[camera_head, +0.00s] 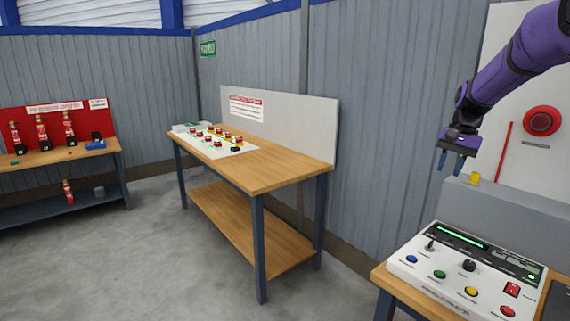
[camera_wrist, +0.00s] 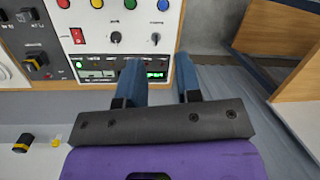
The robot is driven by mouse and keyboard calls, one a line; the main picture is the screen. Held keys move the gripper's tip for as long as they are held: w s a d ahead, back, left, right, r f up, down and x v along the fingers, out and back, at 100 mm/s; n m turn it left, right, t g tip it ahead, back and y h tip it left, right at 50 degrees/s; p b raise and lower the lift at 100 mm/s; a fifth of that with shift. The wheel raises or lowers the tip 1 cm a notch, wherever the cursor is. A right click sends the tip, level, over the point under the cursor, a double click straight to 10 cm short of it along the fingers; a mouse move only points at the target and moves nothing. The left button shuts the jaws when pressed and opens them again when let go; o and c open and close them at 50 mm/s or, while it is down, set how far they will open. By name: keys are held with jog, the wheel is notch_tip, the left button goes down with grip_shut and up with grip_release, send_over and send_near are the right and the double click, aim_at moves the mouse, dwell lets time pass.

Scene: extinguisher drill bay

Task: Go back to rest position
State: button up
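My gripper (camera_head: 456,164) hangs at the end of my purple arm, at the right in the head view. Its two blue fingers are apart with nothing between them. In the wrist view the open fingers (camera_wrist: 160,82) show at the centre, over the edge of a white control panel (camera_wrist: 97,40). The control panel also shows in the head view (camera_head: 450,292), on a wooden table at the lower right. It has blue, green, yellow and red buttons, black knobs, a red switch and lit green displays. My gripper is above and behind it, touching nothing visible.
A wooden workbench (camera_head: 285,170) with several red and yellow items on a mat stands mid-view. A bench (camera_head: 60,158) with small extinguishers is at the far left. A white board (camera_head: 510,140) with a round red device is behind my arm. The grey floor (camera_head: 150,260) is clear.

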jog(key=s+a+r+n+t, duration=0.1)
jog(key=s+a+r, duration=0.2)
jog(key=s, duration=0.3)
jog(key=s+a+r+n+t+h, duration=0.1)
jog(key=s+a+r, duration=0.25)
jog(key=s, duration=0.35)
jog(key=s+a+r+n+t, duration=0.1)
jog(key=s+a+r+n, duration=0.15)
jog(key=s, duration=0.35)
jog(key=s+a+f+n+t, duration=0.1)
jog(key=s+a, duration=0.1)
jog(key=s, duration=0.7)
jog(key=s+a+f+n+t+h, duration=0.1)
jog(key=s+a+f+n, duration=0.1)
jog(key=s, duration=0.7)
jog(key=shift+s+t, duration=0.25)
jog(key=shift+t, duration=0.05)
